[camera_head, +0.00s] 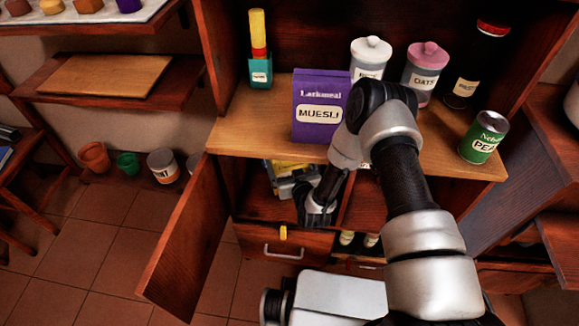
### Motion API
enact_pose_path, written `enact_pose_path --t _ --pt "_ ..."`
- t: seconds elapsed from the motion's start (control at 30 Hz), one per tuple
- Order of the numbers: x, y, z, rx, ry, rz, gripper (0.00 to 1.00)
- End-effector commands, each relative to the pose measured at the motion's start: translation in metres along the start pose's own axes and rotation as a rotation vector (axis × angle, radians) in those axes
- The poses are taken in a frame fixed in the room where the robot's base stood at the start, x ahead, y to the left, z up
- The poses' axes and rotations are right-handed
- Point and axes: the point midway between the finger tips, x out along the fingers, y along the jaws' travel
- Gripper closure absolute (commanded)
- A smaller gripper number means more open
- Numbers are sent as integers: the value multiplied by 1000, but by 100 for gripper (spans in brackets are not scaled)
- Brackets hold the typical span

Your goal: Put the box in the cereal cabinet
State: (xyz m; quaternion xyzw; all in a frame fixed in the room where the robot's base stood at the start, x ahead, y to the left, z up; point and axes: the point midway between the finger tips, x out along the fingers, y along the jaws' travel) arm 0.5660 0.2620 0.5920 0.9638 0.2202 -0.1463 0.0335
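A purple muesli box (318,108) stands upright on the wooden counter, its right edge partly behind my arm. Below the counter is a cabinet with its left door (187,243) swung open. My gripper (306,212) is low in front of the cabinet's left opening, below the counter edge and apart from the muesli box. Its fingers are dark and small here, so I cannot tell whether they are open or shut. Yellow and grey items (290,178) lie inside the opening, just behind my gripper. No label marks this cabinet as the cereal one.
Jars with white (371,48) and pink (428,54) lids, a dark red-capped jar (477,65) and a green pea can (483,137) stand on the counter's right side. A teal holder (260,72) stands at the back left. A drawer (283,250) is below the opening.

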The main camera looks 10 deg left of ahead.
Motion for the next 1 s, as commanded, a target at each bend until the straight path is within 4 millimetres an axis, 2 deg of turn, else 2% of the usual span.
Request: enact_pose_path --t 0.07,0.47,0.5,0.83,1.0 --pt "6 1 13 0 3 1 44" --pt "10 1 16 0 4 0 44" --pt "9 1 15 0 2 0 0" --pt "5 1 11 0 0 0 0" --pt "-23 1 11 0 -3 -2 0"
